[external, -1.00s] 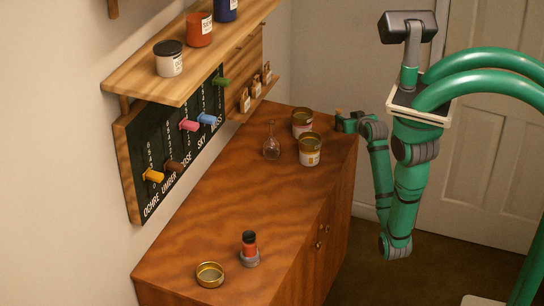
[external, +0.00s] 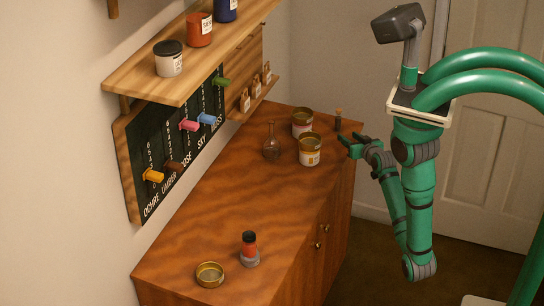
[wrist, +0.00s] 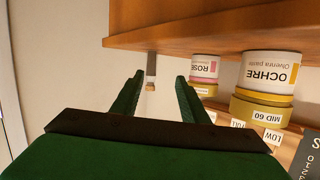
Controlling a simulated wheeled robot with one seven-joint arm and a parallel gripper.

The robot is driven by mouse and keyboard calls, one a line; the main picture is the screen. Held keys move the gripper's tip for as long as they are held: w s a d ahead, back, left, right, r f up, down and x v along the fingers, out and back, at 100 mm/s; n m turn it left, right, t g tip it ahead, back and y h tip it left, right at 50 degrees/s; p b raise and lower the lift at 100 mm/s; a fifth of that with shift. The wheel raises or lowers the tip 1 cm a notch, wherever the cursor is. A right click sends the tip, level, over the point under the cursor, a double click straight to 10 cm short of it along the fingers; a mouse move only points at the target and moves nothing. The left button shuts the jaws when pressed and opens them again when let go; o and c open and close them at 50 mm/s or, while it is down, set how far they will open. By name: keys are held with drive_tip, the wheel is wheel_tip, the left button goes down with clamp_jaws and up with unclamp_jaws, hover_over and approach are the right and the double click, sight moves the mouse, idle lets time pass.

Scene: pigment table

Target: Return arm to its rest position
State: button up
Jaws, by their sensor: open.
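My gripper (external: 350,143) is open and empty, just off the right edge of the wooden cabinet top (external: 215,215). A small corked vial (external: 338,121) stands upright at the cabinet's far right corner, just beyond the fingertips and apart from them. My arm is folded, its elbow low and its forearm rising toward the cabinet. In the wrist view, which looks upside down, both green fingers of my gripper (wrist: 160,75) are spread. The vial (wrist: 151,68) appears between and beyond their tips, with clear space around it.
Two labelled tins, rose (external: 302,122) and ochre (external: 310,149), stand close to the gripper's left. A glass flask (external: 271,147) is beside them. A red-and-black item (external: 249,247) and an open gold lid or dish (external: 210,274) are at the near end. The floor right of the cabinet is free.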

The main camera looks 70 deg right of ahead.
drive_tip(key=s+d+f+m+g+h, duration=0.1)
drive_tip(key=s+d+f+m+h, duration=0.15)
drive_tip(key=s+f, duration=0.75)
drive_tip(key=w+a+r+n+t+y, duration=0.1)
drive_tip(key=w+a+n+t+y, duration=0.15)
drive_tip(key=a, duration=0.85)
drive_tip(key=w+a+n+t+y, duration=0.15)
drive_tip(key=a+n+y, duration=0.25)
drive_tip(key=a, duration=0.7)
drive_tip(key=s+a+r+n+y, duration=0.2)
drive_tip(key=a, duration=0.4)
drive_tip(key=s+a+r+n+t+y, duration=0.1)
drive_tip(key=s+a+n+y, duration=0.1)
drive_tip(key=a, duration=0.5)
drive_tip(key=s+a+r+n+t+y, duration=0.1)
drive_tip(key=s+a+r+n+y, duration=0.1)
drive_tip(key=a, duration=0.5)
drive_tip(key=shift+r+y, duration=0.3)
drive_tip(key=shift+y, duration=0.1)
drive_tip(key=shift+s, duration=0.1)
